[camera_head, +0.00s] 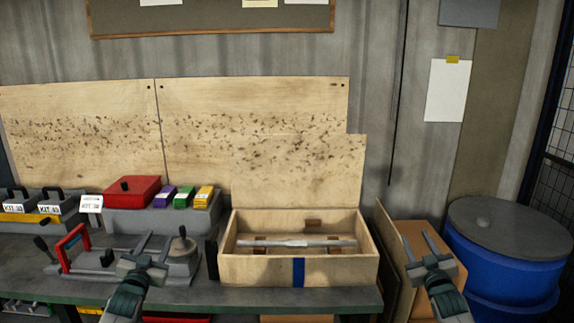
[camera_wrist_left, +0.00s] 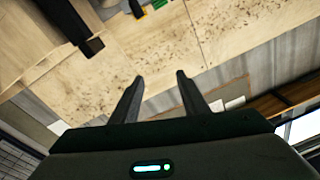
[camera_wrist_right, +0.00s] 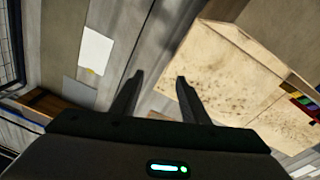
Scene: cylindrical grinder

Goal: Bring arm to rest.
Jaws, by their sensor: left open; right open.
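My left gripper (camera_head: 157,246) is open and empty, raised in front of the bench and over the grey fixture with the red handle in the head view. Its two spread fingers also show in the left wrist view (camera_wrist_left: 154,88), with nothing between them. My right gripper (camera_head: 415,243) is open and empty, to the right of the wooden box, in front of a brown board. Its spread fingers show in the right wrist view (camera_wrist_right: 157,88), also with nothing between them.
An open wooden box (camera_head: 331,270) holding a metal shaft (camera_head: 290,243) stands on the bench (camera_head: 345,299). A grey fixture with a red handle (camera_head: 63,252) is left of it. Behind are a red case (camera_head: 132,191) and small coloured boxes. Blue drums (camera_head: 497,262) stand at right.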

